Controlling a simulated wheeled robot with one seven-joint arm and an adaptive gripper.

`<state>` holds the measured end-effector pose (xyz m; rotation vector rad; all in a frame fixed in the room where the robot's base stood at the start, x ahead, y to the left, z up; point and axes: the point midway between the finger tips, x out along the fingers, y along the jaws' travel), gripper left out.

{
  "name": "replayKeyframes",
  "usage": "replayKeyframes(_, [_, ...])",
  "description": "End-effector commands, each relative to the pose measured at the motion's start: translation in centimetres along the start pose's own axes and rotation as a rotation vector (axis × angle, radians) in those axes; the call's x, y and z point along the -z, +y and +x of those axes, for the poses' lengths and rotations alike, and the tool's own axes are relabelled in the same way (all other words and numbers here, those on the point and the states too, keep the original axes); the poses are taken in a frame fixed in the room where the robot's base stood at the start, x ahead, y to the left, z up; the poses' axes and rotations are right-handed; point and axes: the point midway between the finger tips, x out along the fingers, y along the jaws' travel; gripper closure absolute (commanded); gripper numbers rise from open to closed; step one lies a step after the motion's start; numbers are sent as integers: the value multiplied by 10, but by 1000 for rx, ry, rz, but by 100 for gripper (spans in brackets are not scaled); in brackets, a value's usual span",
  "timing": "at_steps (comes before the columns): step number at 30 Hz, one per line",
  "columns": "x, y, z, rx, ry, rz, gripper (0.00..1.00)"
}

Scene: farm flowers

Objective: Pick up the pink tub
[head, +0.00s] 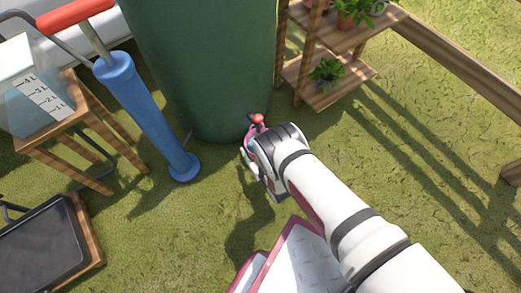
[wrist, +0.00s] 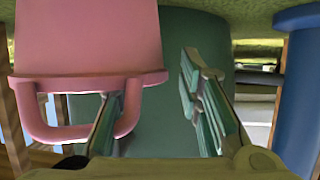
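The pink tub (wrist: 90,40) fills the upper left of the wrist view, with its rim and looped handle (wrist: 65,135) towards the bottom of that picture. In the head view a small pink part of it (head: 250,139) shows beside my gripper (head: 254,163), at the foot of the green barrel; my wrist hides the rest. In the wrist view my gripper (wrist: 150,95) is open, its two fingers well apart. The left finger overlaps the handle loop; whether it is through the loop or touching it I cannot tell.
The tall green barrel (head: 205,60) stands just behind the tub, with a small red knob (head: 258,118) at its base. A blue pump (head: 140,105) and wooden table (head: 60,150) are left. A plant shelf (head: 330,80) is right. Grass at lower right is open.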

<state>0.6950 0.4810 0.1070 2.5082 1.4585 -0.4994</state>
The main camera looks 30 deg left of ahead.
Motion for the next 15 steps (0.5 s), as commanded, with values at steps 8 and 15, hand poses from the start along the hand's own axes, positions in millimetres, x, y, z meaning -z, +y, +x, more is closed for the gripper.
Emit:
replayKeyframes(8, [0, -1, 20, 1, 1, 1, 67])
replayKeyframes(15, [1, 0, 19, 1, 1, 1, 78])
